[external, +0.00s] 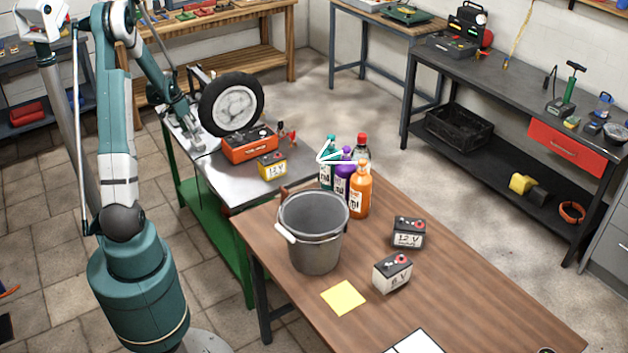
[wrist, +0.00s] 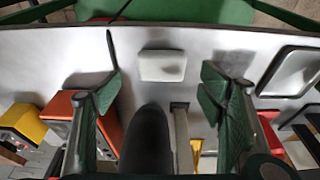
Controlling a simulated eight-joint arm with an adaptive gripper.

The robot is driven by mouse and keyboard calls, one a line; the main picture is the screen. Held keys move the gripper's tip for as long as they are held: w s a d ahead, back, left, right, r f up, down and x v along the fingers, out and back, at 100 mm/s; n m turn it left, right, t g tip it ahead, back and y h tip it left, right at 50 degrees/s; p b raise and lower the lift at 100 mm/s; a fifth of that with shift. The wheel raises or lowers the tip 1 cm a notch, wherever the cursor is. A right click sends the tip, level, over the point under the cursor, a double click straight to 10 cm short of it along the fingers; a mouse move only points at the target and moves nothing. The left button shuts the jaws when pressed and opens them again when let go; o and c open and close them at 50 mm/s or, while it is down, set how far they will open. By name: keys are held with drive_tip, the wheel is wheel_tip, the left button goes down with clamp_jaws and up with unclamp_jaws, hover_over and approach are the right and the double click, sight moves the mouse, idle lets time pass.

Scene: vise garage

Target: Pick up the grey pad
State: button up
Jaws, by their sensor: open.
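The grey pad (wrist: 162,66) is a small, pale, rounded rectangle lying flat on the metal-topped workbench (wrist: 215,48) in the wrist view. My gripper (wrist: 164,88) is open, with its green fingers on either side of the pad's line of sight and nothing between them. The pad sits a little beyond the fingertips in the picture, apart from both. In the external view my gripper (external: 184,112) is low over the left end of the metal bench, left of the wheel. I cannot make out the pad clearly there.
The upright wheel (external: 231,104) stands close to my gripper; its dark tyre (wrist: 148,140) fills the lower middle of the wrist view. An orange box (external: 249,143) and a yellow battery (external: 272,165) stand nearby. A bucket (external: 314,232) and bottles are on the wooden table.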

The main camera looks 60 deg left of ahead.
drive_tip(key=shift+b+x, duration=0.9)
drive_tip(key=shift+x, duration=1.7)
drive_tip(key=shift+a, duration=0.15)
drive_tip(key=shift+c, duration=0.5)
drive_tip(key=c, duration=0.8)
